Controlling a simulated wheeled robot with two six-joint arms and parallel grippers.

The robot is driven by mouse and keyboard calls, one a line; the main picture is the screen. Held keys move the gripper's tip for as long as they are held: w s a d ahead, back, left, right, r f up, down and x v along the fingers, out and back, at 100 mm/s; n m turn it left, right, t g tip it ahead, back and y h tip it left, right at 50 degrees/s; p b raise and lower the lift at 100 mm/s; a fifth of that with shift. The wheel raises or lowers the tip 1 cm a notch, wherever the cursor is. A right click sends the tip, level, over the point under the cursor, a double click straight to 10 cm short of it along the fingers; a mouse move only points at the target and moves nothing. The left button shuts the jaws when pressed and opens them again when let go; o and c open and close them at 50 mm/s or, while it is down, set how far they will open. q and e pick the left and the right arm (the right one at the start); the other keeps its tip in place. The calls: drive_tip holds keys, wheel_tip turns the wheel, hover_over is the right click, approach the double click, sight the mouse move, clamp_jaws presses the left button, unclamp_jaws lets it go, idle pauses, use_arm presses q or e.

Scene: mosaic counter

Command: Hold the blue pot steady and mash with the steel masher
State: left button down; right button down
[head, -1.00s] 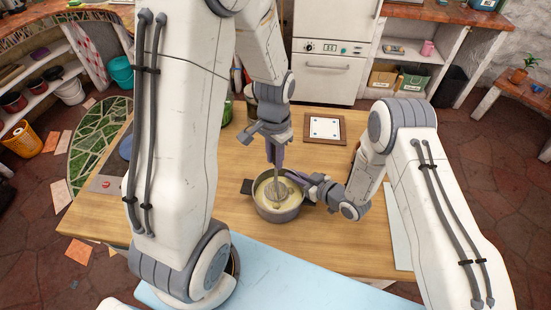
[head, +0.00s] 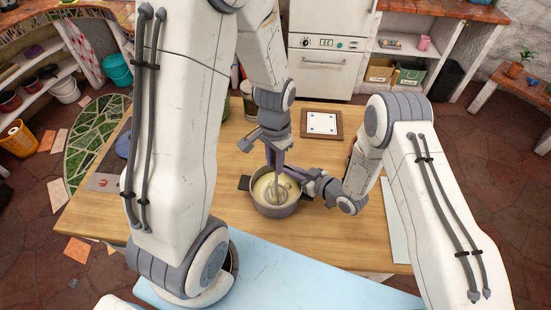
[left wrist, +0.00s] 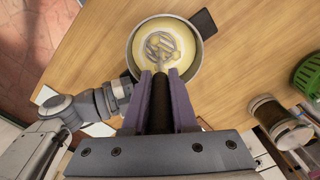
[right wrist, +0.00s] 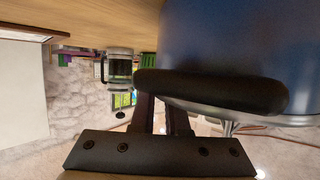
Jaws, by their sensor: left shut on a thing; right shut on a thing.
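The pot (head: 273,211) stands on the wooden table and holds a pale yellow mash (head: 264,187). It looks grey in the head view and blue in the right wrist view (right wrist: 240,50). My left gripper (head: 275,163) is above the pot, shut on the masher's dark handle (left wrist: 161,100). The steel masher's looped head (left wrist: 162,47) is inside the pot, at the mash; how deep is unclear. My right gripper (head: 312,184) is at the pot's right side, shut on its black handle (right wrist: 210,91). Another dark handle (left wrist: 203,23) sticks out opposite.
A framed white board with dots (head: 322,123) lies behind the pot on the table.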

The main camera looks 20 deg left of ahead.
use_arm(q)
drive_tip(key=shift+f, duration=1.6)
use_arm(e)
drive_tip(key=shift+r, duration=0.1)
use_arm(q)
drive_tip(key=shift+r, duration=2.25)
drive_tip(key=shift+w, duration=1.1)
drive_tip(key=shift+f, duration=2.35)
drive_tip(key=shift+r, duration=2.35)
